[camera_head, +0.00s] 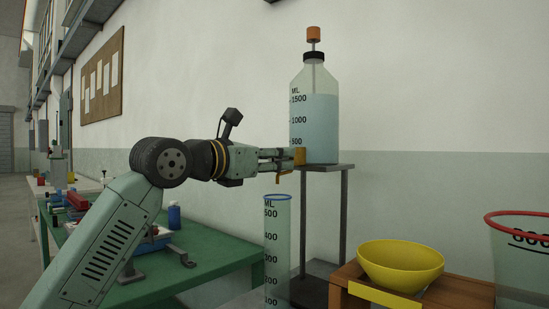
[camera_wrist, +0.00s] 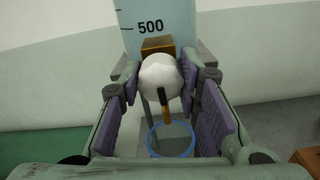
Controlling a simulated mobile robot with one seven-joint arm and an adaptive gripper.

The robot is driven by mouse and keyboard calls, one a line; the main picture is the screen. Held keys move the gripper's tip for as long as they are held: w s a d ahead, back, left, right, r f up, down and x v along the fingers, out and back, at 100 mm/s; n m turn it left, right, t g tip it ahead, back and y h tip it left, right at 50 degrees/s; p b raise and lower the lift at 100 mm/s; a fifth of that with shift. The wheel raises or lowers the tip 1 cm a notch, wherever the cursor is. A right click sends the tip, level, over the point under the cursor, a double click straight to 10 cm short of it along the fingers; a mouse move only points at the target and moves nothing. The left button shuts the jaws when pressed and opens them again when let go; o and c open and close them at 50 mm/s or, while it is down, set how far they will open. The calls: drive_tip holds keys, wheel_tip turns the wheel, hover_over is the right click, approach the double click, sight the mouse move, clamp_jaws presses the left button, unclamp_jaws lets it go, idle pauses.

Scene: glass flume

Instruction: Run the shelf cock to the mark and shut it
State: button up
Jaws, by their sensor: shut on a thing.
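A clear bottle (camera_head: 322,125) of pale blue liquid stands on a small shelf (camera_head: 328,167). Its liquid surface is near the 1500 mark. The brass-coloured cock (camera_head: 300,156) is low on the bottle's left side and also shows in the wrist view (camera_wrist: 158,44). My gripper (camera_head: 284,157) is shut on the cock's white round knob (camera_wrist: 160,75). A thin brass piece (camera_wrist: 165,108) hangs below the knob. A tall measuring cylinder (camera_head: 277,245) with a blue rim (camera_wrist: 172,155) stands below the cock. I cannot make out a liquid level or stream in it.
A yellow bowl (camera_head: 400,265) sits on a wooden stand (camera_head: 465,292) at right, beside a large red-rimmed vessel (camera_head: 520,255). A green table (camera_head: 215,252) with a small blue bottle (camera_head: 174,215) and other items is at left. The wall is close behind the shelf.

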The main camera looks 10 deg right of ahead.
drive_tip(key=n+b, duration=0.1)
drive_tip(key=n, duration=0.4)
drive_tip(key=shift+n+b, duration=0.4)
drive_tip(key=shift+n, duration=1.2)
drive_tip(key=o, duration=1.1)
drive_tip(key=shift+o, duration=0.2)
drive_tip(key=v, duration=1.2)
